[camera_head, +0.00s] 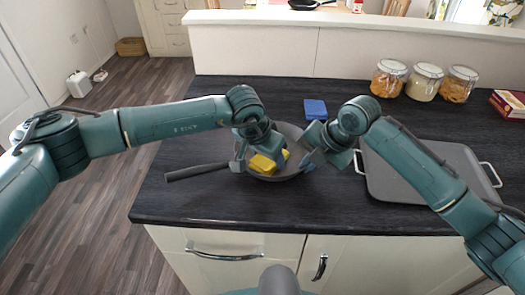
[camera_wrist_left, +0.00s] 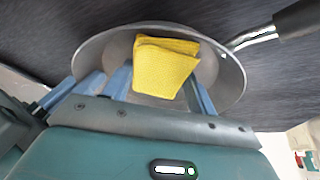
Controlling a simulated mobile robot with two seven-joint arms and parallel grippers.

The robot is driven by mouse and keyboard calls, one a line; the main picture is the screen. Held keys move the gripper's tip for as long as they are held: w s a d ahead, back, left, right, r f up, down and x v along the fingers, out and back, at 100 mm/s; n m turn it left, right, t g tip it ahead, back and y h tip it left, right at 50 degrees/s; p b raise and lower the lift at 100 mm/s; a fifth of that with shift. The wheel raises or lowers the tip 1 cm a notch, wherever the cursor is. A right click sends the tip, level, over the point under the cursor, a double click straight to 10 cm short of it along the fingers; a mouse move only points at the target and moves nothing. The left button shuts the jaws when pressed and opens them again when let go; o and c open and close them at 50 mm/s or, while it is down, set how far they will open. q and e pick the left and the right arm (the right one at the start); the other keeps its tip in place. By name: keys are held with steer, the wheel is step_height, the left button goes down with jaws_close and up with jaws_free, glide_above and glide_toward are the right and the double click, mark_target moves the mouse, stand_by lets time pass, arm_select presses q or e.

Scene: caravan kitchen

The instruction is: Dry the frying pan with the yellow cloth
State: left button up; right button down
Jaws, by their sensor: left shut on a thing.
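The grey frying pan (camera_head: 290,133) lies on the dark worktop, its handle (camera_head: 195,171) pointing left. The pan (camera_wrist_left: 232,80) also shows in the left wrist view. The folded yellow cloth (camera_head: 263,165) is inside the pan. My left gripper (camera_head: 259,166) is shut on the cloth (camera_wrist_left: 165,65), which sits between its blue fingers (camera_wrist_left: 163,90) over the pan's inner surface. Whether the cloth touches the pan is hard to tell. My right gripper (camera_head: 307,161) is at the pan's right rim. Its fingertips are partly hidden, and its grip on the rim is unclear.
A blue sponge (camera_head: 315,109) lies behind the pan. A grey tray (camera_head: 425,165) with white handles lies to the right, under my right forearm. Several glass jars (camera_head: 424,82) and a red box (camera_head: 508,104) stand at the back right. The front worktop strip is clear.

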arm_select(q)
steer(key=shift+s+d+f, duration=0.1)
steer(key=shift+s+d, duration=0.2)
steer(key=shift+d, duration=0.25)
arm_select(e)
steer(key=shift+d+f, duration=0.2)
steer(key=shift+f, duration=0.05)
arm_select(q)
steer(key=shift+w, duration=1.4)
steer(key=shift+r, duration=4.25)
step_height(320, 180, up, 6)
arm_select(e)
steer(key=c, duration=1.6)
jaws_free()
steer(key=shift+a, duration=0.1)
steer(key=shift+r, duration=0.2)
